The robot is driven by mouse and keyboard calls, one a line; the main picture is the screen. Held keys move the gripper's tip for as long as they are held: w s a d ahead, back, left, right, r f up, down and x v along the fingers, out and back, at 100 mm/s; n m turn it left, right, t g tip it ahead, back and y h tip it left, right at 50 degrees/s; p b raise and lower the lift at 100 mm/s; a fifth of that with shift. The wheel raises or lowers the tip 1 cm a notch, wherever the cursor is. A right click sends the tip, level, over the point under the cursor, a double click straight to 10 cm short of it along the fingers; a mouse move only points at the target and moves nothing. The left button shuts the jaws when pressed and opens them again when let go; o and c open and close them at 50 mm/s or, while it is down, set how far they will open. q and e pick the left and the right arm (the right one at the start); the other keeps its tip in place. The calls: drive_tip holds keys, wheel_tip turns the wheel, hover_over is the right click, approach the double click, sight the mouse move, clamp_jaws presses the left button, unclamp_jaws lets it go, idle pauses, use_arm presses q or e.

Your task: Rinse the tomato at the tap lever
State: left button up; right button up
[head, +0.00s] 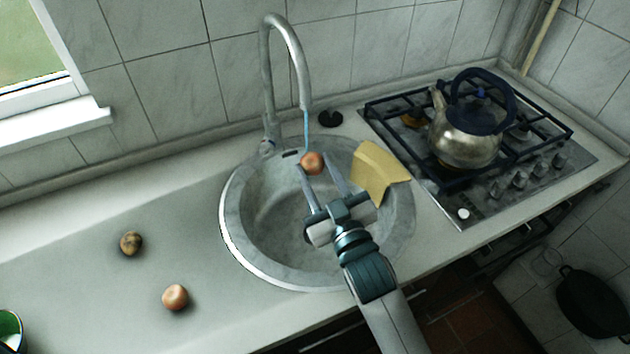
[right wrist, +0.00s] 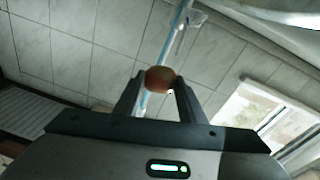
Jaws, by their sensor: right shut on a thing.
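The tomato (head: 312,160), small and orange-red, is held above the sink basin (head: 272,215), near its back edge. My right gripper (head: 314,167) is shut on it; in the right wrist view the tomato (right wrist: 159,78) sits between the two fingertips (right wrist: 158,84). The grey curved tap (head: 287,30) stands behind the sink. A thin blue stream of water (head: 306,128) runs from its spout down to the tomato; the stream (right wrist: 176,30) also passes by the tomato in the right wrist view. I cannot clearly make out the tap's lever. My left gripper is not in view.
A yellow cloth (head: 378,172) lies over the sink's right rim. A kettle (head: 466,130) stands on the gas hob (head: 470,205) at the right. An onion-like ball (head: 175,297) and a brownish one (head: 131,243) lie on the left counter (head: 90,285), otherwise mostly clear.

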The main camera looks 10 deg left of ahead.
sight(319, 160)
drive_tip(key=shift+w+a+f, duration=0.1)
drive_tip(key=shift+w+f, duration=0.1)
drive_tip(key=shift+w, duration=0.9)
drive_tip(key=shift+w+f, duration=0.2)
drive_tip(key=shift+w, duration=0.9)
drive_tip(key=shift+d+p, duration=0.3)
drive_tip(key=shift+d, duration=0.25)
drive_tip(key=shift+a, duration=0.25)
drive_tip(key=shift+a, duration=0.3)
drive_tip(key=shift+s, duration=0.1)
